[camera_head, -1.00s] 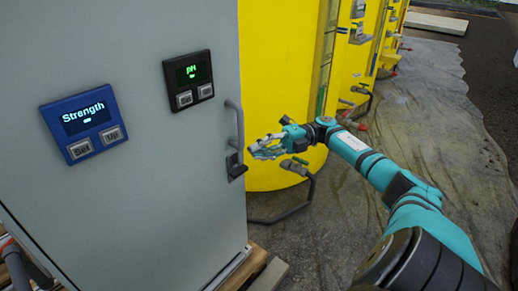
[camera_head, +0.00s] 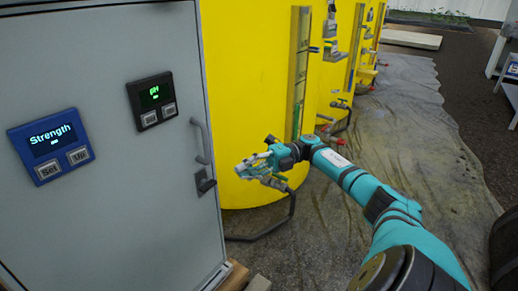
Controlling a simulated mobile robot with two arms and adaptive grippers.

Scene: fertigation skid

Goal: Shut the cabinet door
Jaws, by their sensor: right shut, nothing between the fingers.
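The grey cabinet door (camera_head: 90,215) fills the left of the head view and looks flush with the cabinet, though I cannot tell whether it is latched. It carries a bar handle (camera_head: 201,141) and a dark latch (camera_head: 205,183) near its right edge. My right gripper (camera_head: 243,171) is shut and empty, to the right of the latch and apart from it in the picture. It is in front of the yellow tank. My left gripper is out of view.
A blue Strength panel (camera_head: 50,146) and a black display panel (camera_head: 152,101) are on the door. Yellow tanks (camera_head: 255,75) stand behind my right arm. A dark hose (camera_head: 275,228) lies by the tank base. The wrinkled floor sheet (camera_head: 425,130) to the right is mostly clear.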

